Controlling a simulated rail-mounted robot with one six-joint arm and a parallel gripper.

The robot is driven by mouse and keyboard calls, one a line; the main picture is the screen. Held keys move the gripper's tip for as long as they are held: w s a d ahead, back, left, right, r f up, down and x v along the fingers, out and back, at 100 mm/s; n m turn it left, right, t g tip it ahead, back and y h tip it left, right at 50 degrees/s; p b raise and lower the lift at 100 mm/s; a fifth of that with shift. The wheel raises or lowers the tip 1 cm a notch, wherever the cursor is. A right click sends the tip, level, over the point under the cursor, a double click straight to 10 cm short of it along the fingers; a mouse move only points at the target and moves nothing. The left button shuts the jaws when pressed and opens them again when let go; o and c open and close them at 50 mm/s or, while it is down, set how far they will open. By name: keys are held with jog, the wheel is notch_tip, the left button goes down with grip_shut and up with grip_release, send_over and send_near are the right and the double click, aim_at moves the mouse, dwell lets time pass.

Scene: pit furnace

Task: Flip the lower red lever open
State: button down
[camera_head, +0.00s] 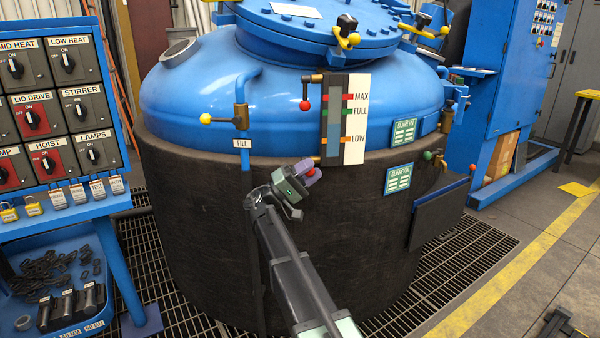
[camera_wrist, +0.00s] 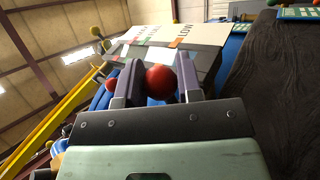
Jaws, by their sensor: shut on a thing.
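The lower red lever's ball knob (camera_head: 310,172) is just below the level gauge panel (camera_head: 355,115), mostly covered by my gripper (camera_head: 306,174). In the wrist view the red knob (camera_wrist: 160,82) sits between the two purple fingers of my gripper (camera_wrist: 160,78), which is shut on it. The lever's stem is hidden behind the knob and fingers. The upper red lever (camera_head: 304,104) hangs down from a brass fitting left of the gauge. A smaller red ball (camera_wrist: 110,84) shows left of the fingers in the wrist view.
A yellow-knobbed lever (camera_head: 205,119) sticks out left beside the FILL label (camera_head: 242,143). The blue furnace vessel (camera_head: 200,95) curves close behind my gripper. A green-knobbed valve (camera_head: 428,155) is to the right. The switch panel (camera_head: 50,110) stands at the left.

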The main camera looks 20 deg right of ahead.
jog(key=c, duration=1.1)
grip_release()
jog(key=shift+f, duration=0.1)
jog(key=b+v, duration=0.6)
jog(key=v, duration=0.5)
jog(key=shift+d, duration=0.1)
